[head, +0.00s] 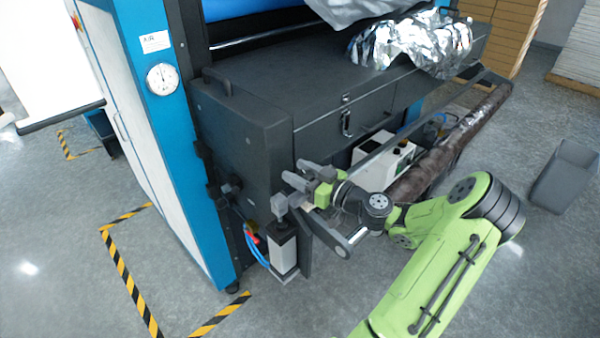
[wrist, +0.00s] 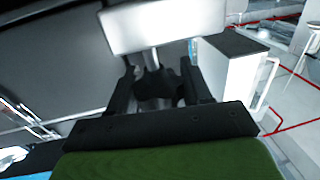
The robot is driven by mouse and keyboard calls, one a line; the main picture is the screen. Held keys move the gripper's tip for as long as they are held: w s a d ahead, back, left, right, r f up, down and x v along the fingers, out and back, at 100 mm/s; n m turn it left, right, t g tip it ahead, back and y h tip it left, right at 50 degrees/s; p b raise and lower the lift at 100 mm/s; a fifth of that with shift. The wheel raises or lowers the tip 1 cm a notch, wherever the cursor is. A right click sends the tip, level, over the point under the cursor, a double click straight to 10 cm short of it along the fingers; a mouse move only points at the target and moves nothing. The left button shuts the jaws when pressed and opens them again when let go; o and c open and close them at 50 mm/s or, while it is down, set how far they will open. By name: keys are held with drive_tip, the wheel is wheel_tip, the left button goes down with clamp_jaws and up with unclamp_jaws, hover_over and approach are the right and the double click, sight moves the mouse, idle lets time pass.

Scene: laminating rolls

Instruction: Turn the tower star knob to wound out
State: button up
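In the wrist view a dark, lobed star knob (wrist: 157,82) sits between the two fingers of my gripper (wrist: 157,88). A pale stem joins it to a light grey block (wrist: 165,25). The fingers stand apart on either side of the knob, very close to its lobes; I cannot tell whether they press on it. In the head view my gripper (head: 291,190) is beside the grey block (head: 279,206) above a white, dark-topped post (head: 284,250) at the machine's front corner. There the knob is hidden by the fingers. The knob's wound position cannot be read.
The dark machine cabinet (head: 245,135) with a blue frame (head: 180,130) stands close behind my gripper. A dark roll (head: 450,145) and a white box (head: 385,165) are to the right. Floor in front is clear.

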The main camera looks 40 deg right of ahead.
drive_tip(key=c, duration=0.4)
drive_tip(key=shift+o, duration=0.2)
drive_tip(key=shift+f+n+g+y+b, duration=0.15)
drive_tip(key=shift+n+g+y+b, duration=0.15)
drive_tip(key=shift+n+y+b, duration=0.75)
drive_tip(key=shift+s+a+n+g+y+b, duration=0.15)
drive_tip(key=shift+n+g+y+b, duration=0.4)
drive_tip(key=shift+y, duration=0.9)
drive_tip(key=o, duration=1)
drive_tip(key=v, duration=1.5)
drive_tip(key=shift+s, duration=0.3)
